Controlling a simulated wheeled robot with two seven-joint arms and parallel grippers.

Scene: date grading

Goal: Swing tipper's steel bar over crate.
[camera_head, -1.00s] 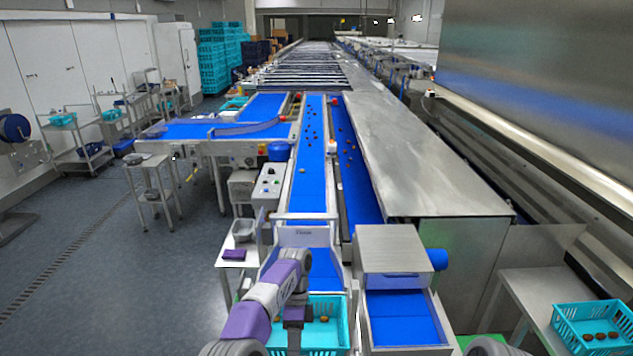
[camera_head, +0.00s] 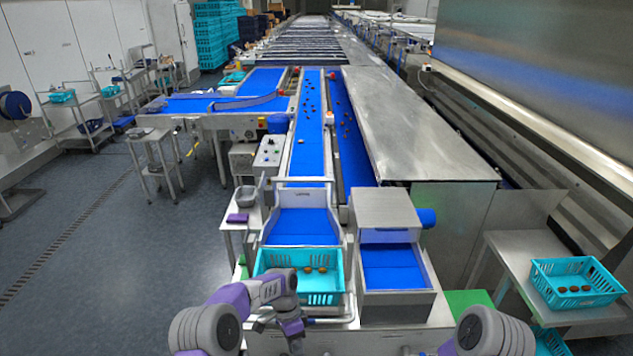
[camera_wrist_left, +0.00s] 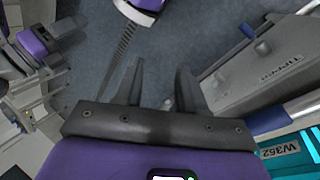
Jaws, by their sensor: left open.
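The teal crate (camera_head: 328,284) stands at the foot of the blue chute with a few brown dates in it. A steel bar (camera_head: 333,321) runs low along the crate's near side and bends up at its right end. My left gripper (camera_head: 278,330) is open and empty at the crate's near left, close to the bar's left part; contact cannot be told. My right gripper is out of view.
A steel hood (camera_head: 385,208) and second blue chute stand right of the crate. Another teal crate (camera_head: 575,296) with dates sits on a side table at right. A side table (camera_head: 233,231) with a purple cloth (camera_head: 238,218) is at left. Open floor lies left.

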